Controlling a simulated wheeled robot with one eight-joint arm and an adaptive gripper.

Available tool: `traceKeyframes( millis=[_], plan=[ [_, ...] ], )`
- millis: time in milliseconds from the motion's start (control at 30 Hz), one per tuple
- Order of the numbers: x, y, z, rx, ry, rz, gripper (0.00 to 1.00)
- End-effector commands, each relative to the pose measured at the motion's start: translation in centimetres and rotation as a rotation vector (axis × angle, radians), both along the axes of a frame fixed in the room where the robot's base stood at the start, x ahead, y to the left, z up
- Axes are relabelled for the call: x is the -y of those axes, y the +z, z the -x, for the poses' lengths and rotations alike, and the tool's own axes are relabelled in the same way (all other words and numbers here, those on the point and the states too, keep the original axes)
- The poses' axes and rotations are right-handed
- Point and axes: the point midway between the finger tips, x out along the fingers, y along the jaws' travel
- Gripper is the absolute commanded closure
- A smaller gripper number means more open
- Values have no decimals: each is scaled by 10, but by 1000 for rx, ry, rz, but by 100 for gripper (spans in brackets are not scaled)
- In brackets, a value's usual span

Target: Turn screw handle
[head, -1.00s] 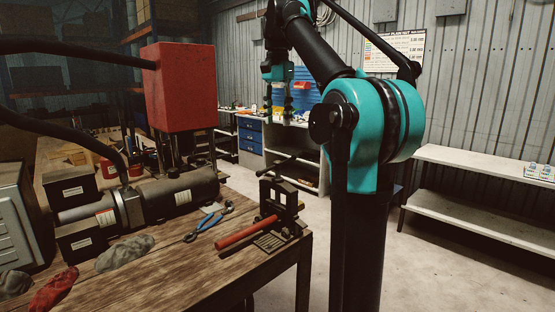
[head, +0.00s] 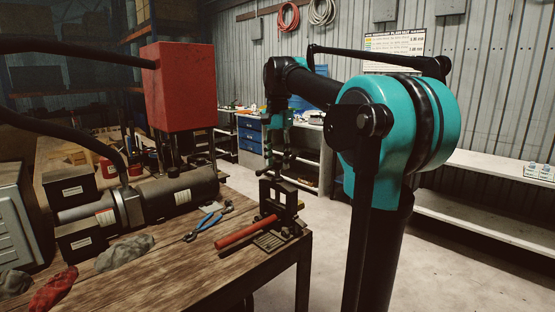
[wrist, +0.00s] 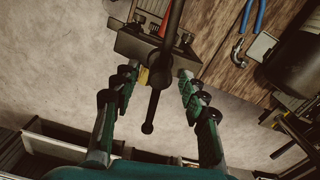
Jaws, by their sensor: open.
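The dark hose crimper (head: 284,208) stands upright at the near right corner of the wooden table, with a red-handled bar (head: 246,232) at its base. Its screw handle (wrist: 155,103) is a dark rod with a ball end, running lengthwise through the middle of the wrist view. My gripper (wrist: 156,78) is open, one finger on each side of the handle, with visible gaps. In the head view my gripper (head: 279,162) points down just above the crimper top.
Blue-handled pliers (head: 208,220), a grey rag (head: 124,252) and a red rag (head: 52,289) lie on the table (head: 190,268). A dark cylindrical machine (head: 180,192) and a red box (head: 180,88) stand behind. Open floor lies right of the table.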

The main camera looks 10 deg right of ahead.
Motion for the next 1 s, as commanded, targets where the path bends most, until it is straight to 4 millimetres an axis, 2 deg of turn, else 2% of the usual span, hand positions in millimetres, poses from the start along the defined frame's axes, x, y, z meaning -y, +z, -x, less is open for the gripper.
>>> traceKeyframes(
  millis=[167, 500, 833, 1000],
  plan=[
    [0, 0, 0, 0, 0, 0, 58],
    [0, 0, 0, 0, 0, 0, 100],
    [0, 1, 0, 0, -2, 0, 100],
    [0, 1, -7, 0, -26, 0, 100]
  ],
)
